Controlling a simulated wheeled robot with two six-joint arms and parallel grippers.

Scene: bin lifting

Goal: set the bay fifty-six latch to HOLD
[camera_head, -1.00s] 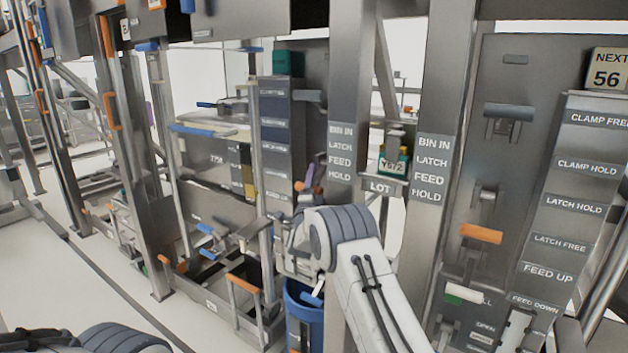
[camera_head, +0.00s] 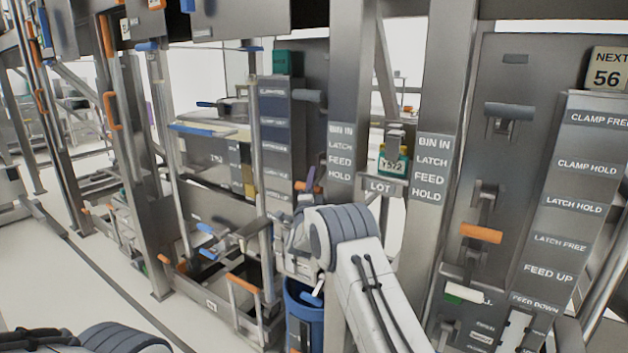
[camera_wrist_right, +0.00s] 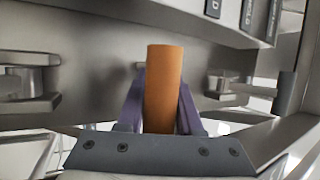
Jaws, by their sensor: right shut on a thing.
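My right gripper (camera_head: 311,178) is at the panel left of the middle posts, past the end of my right arm. In the right wrist view its two purple fingers (camera_wrist_right: 163,108) are shut on an upright orange handle (camera_wrist_right: 163,85), one on each side. In the head view the gripper and handle are small and partly hidden by my arm. A second orange handle (camera_head: 481,234) is on the right panel, level with the gap between the LATCH HOLD (camera_head: 574,207) and LATCH FREE (camera_head: 560,242) labels; nothing touches it.
A NEXT 56 sign (camera_head: 607,78) stands at top right. Posts with BIN IN labels (camera_head: 434,144) flank a LOT card (camera_head: 393,163). A blue bin (camera_head: 304,318) stands below my right wrist.

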